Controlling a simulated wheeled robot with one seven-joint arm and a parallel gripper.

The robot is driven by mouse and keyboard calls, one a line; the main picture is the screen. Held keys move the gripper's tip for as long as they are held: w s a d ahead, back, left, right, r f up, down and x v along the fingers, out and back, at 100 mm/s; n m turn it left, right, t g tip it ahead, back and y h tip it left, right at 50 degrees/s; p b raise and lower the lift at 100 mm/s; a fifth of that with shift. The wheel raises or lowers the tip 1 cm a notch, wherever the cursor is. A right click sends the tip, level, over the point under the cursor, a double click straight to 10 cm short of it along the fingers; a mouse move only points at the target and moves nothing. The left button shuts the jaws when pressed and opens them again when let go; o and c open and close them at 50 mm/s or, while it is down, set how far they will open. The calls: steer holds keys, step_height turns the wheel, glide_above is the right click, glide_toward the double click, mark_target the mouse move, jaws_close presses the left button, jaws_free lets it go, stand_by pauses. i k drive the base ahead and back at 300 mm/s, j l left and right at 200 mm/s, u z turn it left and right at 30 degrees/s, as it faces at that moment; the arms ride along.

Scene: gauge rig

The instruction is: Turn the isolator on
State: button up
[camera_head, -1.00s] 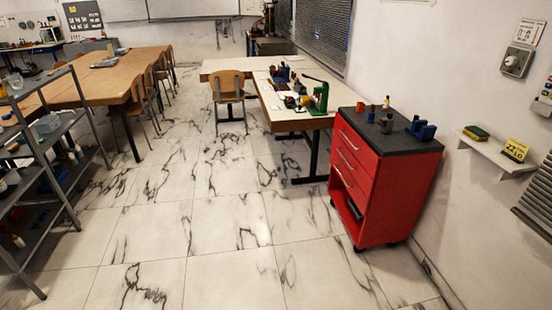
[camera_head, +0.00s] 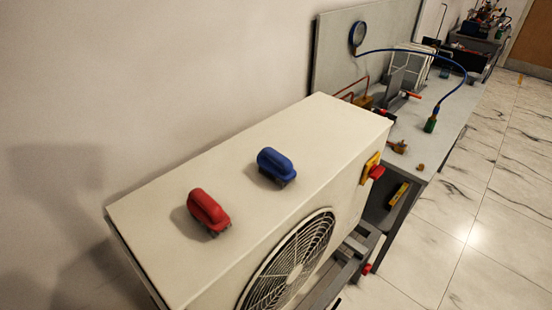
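A red knob on a yellow plate, which looks like the isolator (camera_head: 376,172), sits at the right end of a cream outdoor fan unit (camera_head: 235,165). It is small and seen at a steep angle, so I cannot tell whether it is on or off. My gripper is not in view.
A bench (camera_head: 420,135) with a gauge (camera_head: 358,36) and blue hose stands beyond. Marble floor (camera_head: 480,215) at the right is clear.

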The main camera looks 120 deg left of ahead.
mark_target(375, 171)
steer(key=u, duration=3.3)
steer(key=i+l+u, duration=0.45)
steer(key=l, duration=0.25)
steer(key=l+u, duration=0.25)
steer(key=l, duration=0.15)
steer(key=i+l+u, duration=0.2)
steer(key=l, duration=0.2)
steer(key=i+u, duration=0.35)
steer(key=i+l+u, duration=0.15)
steer(key=i+u, duration=0.25)
